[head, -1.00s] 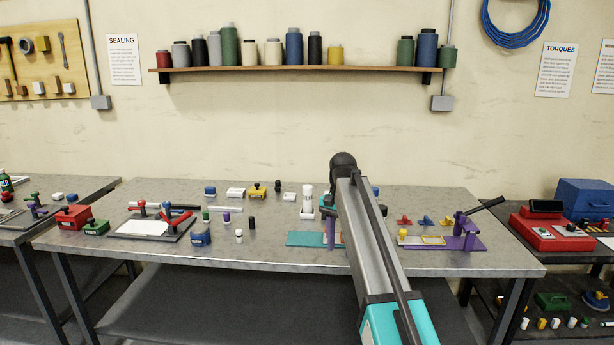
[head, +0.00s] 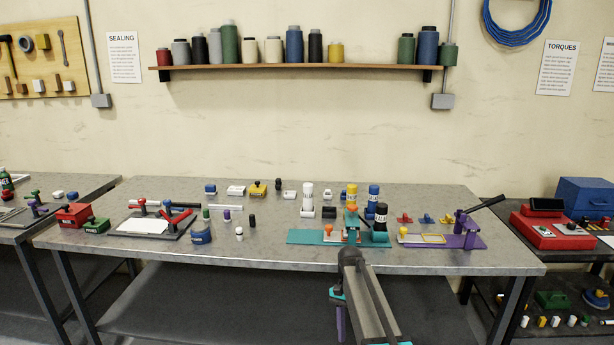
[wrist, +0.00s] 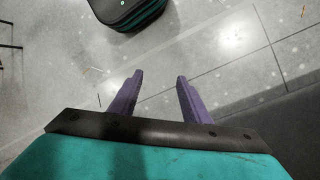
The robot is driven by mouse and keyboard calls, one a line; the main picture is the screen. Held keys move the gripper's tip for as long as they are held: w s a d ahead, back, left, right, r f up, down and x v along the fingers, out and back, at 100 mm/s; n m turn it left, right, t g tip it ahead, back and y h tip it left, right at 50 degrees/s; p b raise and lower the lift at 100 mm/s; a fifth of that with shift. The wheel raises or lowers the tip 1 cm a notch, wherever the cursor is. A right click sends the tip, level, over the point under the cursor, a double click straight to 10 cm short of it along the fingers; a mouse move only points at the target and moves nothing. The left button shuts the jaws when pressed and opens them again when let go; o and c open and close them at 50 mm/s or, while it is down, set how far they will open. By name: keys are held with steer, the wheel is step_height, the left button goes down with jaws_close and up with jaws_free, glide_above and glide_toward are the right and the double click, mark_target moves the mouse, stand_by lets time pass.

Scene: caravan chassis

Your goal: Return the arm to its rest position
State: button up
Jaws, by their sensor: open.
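My gripper (wrist: 159,76) shows in the wrist view with its two purple fingers apart and nothing between them. It points down at the grey tiled floor (wrist: 215,40). In the head view my arm is folded low in front of the table's front edge, at the lower middle. A purple part of the gripper shows small at the arm's lower left there, and its fingertips are hard to make out. The worktable (head: 270,257) lies beyond the arm, and the arm's upper joint overlaps its front edge in the picture.
On the table stand a teal fixture (head: 305,237), a purple clamp fixture (head: 465,241), a red-handled fixture (head: 150,227) and several bottles and small parts. A side table with a red box (head: 550,236) is at right. Small bits of debris lie on the floor.

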steer(key=s+d+f+n+g, duration=0.1)
steer(key=s+d+f+g, duration=0.15)
steer(key=s+f, duration=1.85)
steer(key=s+f+n, duration=0.3)
steer(key=s+f, duration=0.1)
steer(key=s, duration=0.6)
steer(key=s+f+n+t, duration=0.1)
steer(key=s+f+n, duration=0.3)
steer(key=s, duration=0.7)
steer(key=shift+d+f, duration=0.45)
steer(key=shift+f, duration=0.05)
